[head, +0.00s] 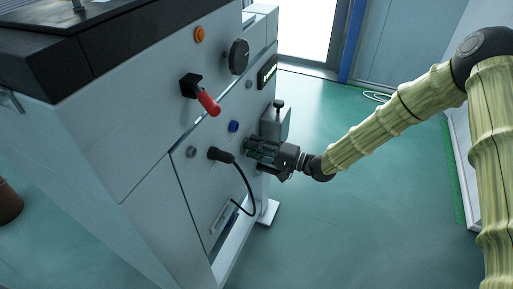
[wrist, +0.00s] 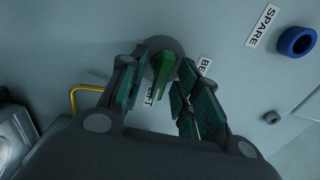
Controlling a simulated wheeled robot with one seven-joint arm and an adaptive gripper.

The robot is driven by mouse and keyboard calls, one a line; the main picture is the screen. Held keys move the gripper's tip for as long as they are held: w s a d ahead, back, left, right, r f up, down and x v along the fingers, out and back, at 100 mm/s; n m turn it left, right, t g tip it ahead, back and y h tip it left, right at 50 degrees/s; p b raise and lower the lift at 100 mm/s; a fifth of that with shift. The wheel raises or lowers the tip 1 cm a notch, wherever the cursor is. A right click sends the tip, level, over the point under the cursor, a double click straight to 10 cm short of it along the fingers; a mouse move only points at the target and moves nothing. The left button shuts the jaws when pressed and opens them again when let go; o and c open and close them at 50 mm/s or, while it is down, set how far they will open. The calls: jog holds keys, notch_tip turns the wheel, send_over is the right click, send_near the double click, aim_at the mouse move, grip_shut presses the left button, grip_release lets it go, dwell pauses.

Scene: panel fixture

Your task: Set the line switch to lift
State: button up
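The line switch (wrist: 164,66), a green handle on a round grey base, shows in the wrist view. Its handle hangs down the picture, close to a partly hidden label ending in "IFT" (wrist: 149,97). A second label starting "BE" (wrist: 204,65) is to the right, partly covered by a finger. My gripper (wrist: 158,100) is open, with one finger on each side of the handle and a gap visible at the left; contact on the right is unclear. In the head view my gripper (head: 250,150) is at the panel face and hides the switch.
A black plug (head: 221,155) with a drooping cable sits just left of my gripper. A blue ring (head: 233,126), red handle (head: 207,102), black dial (head: 238,56) and orange button (head: 199,34) are above. A grey box (head: 276,121) is close behind. The "SPARE" label (wrist: 263,26) is upper right.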

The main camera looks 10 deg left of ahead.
jog(key=s+d, duration=0.2)
jog(key=d, duration=0.9)
jog(key=shift+s+d, duration=0.2)
jog(key=shift+d, duration=0.15)
jog(key=shift+f, duration=0.1)
jog(key=s+d+f+t+h, duration=0.1)
jog(key=s+d+f+h, duration=0.25)
jog(key=f, duration=0.35)
jog(key=s+d+f+m+t+h, duration=0.1)
jog(key=s+d+f+h, duration=0.15)
jog(key=s+f, duration=0.35)
jog(key=s+d+f+h, duration=0.3)
jog(key=f, duration=0.5)
jog(key=s+d+f+n+g+h, duration=0.1)
jog(key=s+d+f+h, duration=0.1)
jog(key=s+d, duration=0.3)
jog(key=s+d+f+n+g+h, duration=0.1)
jog(key=s+d+f+g+h, duration=0.1)
jog(key=s+d, duration=0.4)
jog(key=s+d+f+n+g+h, duration=0.1)
jog(key=s+d+h, duration=0.3)
jog(key=s, duration=0.9)
jog(key=shift+s+d+f+g+h, duration=0.3)
jog(key=shift+s+d+f+g, duration=0.1)
jog(key=shift+d+f+g, duration=0.25)
